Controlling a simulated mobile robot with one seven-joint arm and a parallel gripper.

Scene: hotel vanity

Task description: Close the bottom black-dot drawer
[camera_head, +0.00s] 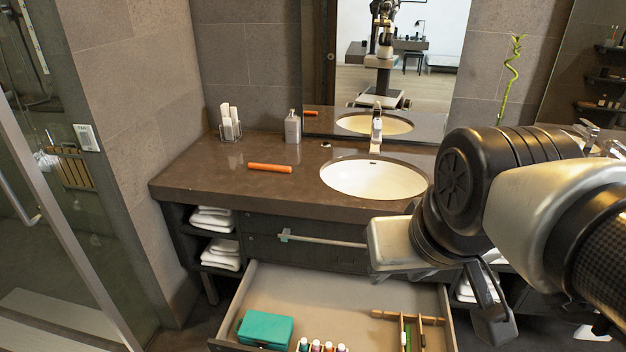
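The bottom drawer (340,290) under the vanity counter is pulled far out, with its beige inside facing up. Its outer front face lies beyond the lower edge of the head view, and no black dot shows. Inside are a teal box (266,330), several small bottles (322,346) and a wooden divider (408,318). One dark finger shows clearly; whether the fingers are open or shut cannot be told. I cannot tell whether it touches the drawer.
A closed upper drawer (262,223) with a bar handle (325,240) sits above. The counter (215,172) holds an orange stick (270,168), a soap bottle (292,127) and a sink (372,180). Shelves with towels (222,254) are left; a glass shower door (60,200) stands further left.

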